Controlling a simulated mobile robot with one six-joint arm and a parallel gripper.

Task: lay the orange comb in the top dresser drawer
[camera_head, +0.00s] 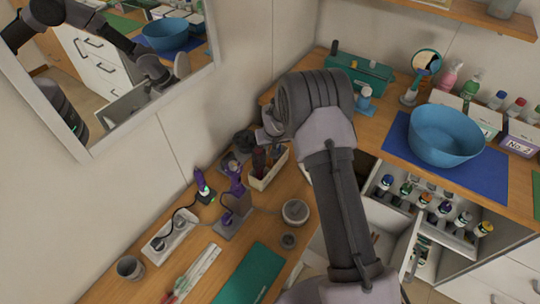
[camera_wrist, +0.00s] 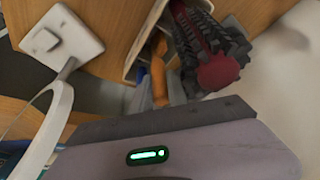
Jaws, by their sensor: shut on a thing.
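The orange comb (camera_wrist: 158,75) shows in the wrist view, upright beside the light wooden wall of a holder (camera_wrist: 138,45). My gripper (camera_wrist: 170,92) has its grey fingertips around the comb's lower part and is shut on it. The rest of the comb is hidden. In the head view the holder (camera_head: 268,172) stands on the left counter. My arm hides the comb and most of my gripper there.
A dark red and black brush (camera_wrist: 215,60) is close to the comb. A purple hair tool on a stand (camera_head: 236,205), a power strip (camera_head: 170,240) and a round tin (camera_head: 295,212) stand near the holder. A blue bowl (camera_head: 445,135) sits on the right counter.

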